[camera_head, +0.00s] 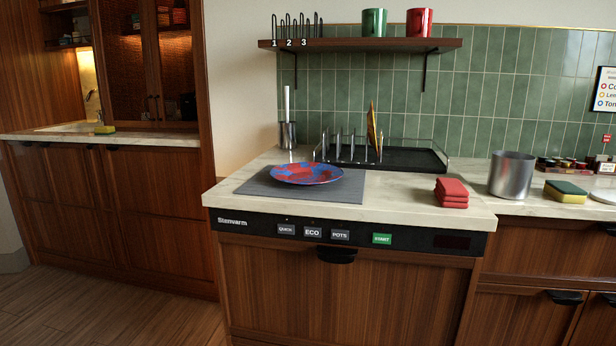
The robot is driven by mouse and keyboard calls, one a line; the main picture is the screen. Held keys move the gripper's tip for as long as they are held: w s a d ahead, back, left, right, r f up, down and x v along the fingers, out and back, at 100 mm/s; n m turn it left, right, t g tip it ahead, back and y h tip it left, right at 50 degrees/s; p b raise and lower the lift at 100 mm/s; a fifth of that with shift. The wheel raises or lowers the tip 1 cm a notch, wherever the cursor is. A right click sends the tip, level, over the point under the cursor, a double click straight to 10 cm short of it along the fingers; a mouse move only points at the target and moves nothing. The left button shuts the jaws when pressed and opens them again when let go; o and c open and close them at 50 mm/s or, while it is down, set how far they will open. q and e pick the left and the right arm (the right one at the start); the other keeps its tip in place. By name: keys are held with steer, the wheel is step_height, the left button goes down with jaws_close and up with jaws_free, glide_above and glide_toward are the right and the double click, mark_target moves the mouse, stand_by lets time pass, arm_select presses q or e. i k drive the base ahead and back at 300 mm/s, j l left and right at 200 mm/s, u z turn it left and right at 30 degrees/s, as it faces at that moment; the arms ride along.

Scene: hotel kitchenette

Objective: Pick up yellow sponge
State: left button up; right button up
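A yellow sponge (565,196) with a dark green top lies on the right counter, to the right of a metal pot. Another small yellow-and-green sponge (105,130) lies on the far left counter, beside the sink. Neither of my grippers is in view, so nothing shows near either sponge.
A metal pot (511,175) stands left of the right sponge, with red folded cloths (451,193) further left. Small jars (565,165) stand behind it. A red-and-blue plate (307,173) lies on a grey mat (250,184), before a dish rack (410,160). A shelf (360,44) hangs above.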

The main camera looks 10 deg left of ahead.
mark_target(104, 130)
steer(key=u, duration=1.5)
steer(key=i+j+u, duration=0.4)
steer(key=i, duration=0.35)
steer(key=i+u, duration=0.4)
steer(key=i, duration=0.4)
steer(key=i+j+z, duration=0.2)
steer(key=i, duration=0.3)
steer(key=i+z, duration=0.2)
steer(key=i, duration=0.25)
steer(key=i+j+z, duration=0.2)
steer(key=i, duration=0.25)
steer(key=i+j+z, duration=0.15)
steer(key=z, duration=0.25)
steer(key=i+j+z, duration=0.25)
steer(key=z, duration=0.2)
steer(key=i+j+z, duration=0.2)
steer(key=j+z, duration=0.2)
